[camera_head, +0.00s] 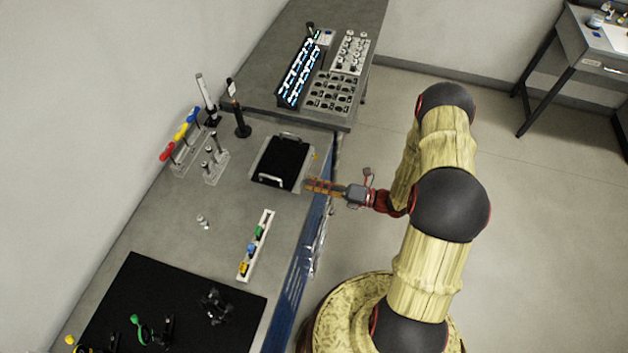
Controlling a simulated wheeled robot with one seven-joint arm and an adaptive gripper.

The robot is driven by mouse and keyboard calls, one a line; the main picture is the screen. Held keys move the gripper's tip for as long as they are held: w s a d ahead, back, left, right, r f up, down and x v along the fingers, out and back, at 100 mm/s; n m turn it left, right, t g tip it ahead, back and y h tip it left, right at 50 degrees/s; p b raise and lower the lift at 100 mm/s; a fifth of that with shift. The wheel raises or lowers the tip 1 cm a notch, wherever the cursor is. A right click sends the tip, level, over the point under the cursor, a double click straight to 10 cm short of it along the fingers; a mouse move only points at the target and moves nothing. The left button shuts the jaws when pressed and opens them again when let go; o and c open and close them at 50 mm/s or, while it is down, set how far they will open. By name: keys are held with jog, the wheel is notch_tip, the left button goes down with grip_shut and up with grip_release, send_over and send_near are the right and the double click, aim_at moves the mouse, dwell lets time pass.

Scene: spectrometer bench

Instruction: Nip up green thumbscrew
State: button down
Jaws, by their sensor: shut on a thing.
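A small green knob-like piece (258,232) stands in a white strip holder (268,221) along the bench's front. A green ring-like part (137,321) is at the lower left, on the black mat (131,277). I cannot tell which of the two is the green thumbscrew. My gripper (307,185) is at the bench's front edge, just right of the black tray (283,158), well apart from both green parts. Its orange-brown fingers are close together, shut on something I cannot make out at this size.
A blue piece (250,249) and a yellow piece (243,268) share the white holder. A dark mount (214,306) stands on the mat. Stands with red, blue and yellow tops (180,133) are along the wall. A lit rack (299,70) is at the back. Bench beside the white holder is clear.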

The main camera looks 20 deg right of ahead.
jog(key=m+p, duration=0.1)
jog(key=m, duration=0.3)
jog(key=shift+m+p, duration=0.3)
jog(key=shift+p, duration=0.1)
jog(key=shift+m+p, duration=0.5)
jog(key=shift+m, duration=0.9)
jog(key=c, duration=1.8)
grip_release()
jog(key=shift+v, duration=4)
